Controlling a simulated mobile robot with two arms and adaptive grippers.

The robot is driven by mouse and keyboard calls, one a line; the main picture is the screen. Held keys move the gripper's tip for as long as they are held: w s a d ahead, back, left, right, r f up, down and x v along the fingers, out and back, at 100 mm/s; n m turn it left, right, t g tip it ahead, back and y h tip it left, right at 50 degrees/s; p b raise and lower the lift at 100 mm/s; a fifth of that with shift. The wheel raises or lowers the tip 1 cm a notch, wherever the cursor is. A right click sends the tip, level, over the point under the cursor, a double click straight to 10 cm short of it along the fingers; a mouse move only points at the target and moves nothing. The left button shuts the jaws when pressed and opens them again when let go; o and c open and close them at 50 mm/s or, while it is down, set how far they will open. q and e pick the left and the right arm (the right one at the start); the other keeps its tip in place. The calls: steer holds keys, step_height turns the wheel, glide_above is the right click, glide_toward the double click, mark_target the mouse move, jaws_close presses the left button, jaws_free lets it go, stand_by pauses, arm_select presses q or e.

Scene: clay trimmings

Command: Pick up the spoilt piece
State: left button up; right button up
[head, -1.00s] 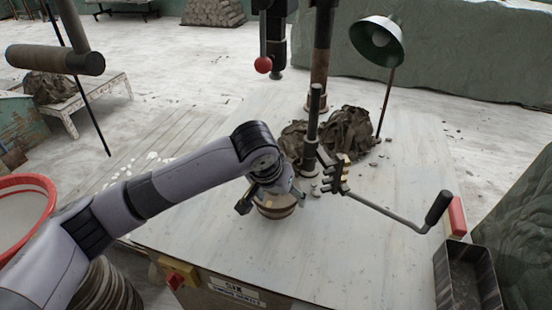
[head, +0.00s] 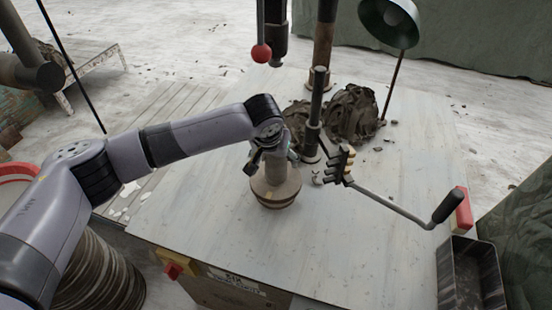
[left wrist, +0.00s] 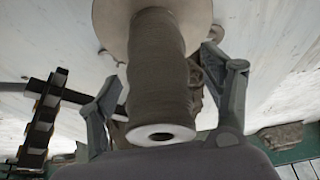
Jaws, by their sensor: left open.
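A grey clay cylinder (head: 277,172), which I take for the spoilt piece, stands upright on a round, pale wheel head (head: 275,194) on the table. In the left wrist view the cylinder (left wrist: 158,75) shows a pale end with a dark hole. My left gripper (head: 272,158) is at the cylinder's upper part. Its fingers (left wrist: 160,70) are open, one on each side of the cylinder, with visible gaps. The gripper partly hides the cylinder's top in the head view. My right gripper is not in view.
A dark post (head: 315,115) and a cranked handle (head: 395,208) stand close to the right of the cylinder. Dark clay heaps (head: 352,112) and a green lamp (head: 388,22) are behind. A metal trough (head: 470,275) is at the right.

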arm_select(q)
steer(key=shift+f, duration=0.1)
steer(key=c, duration=0.6)
jaws_close()
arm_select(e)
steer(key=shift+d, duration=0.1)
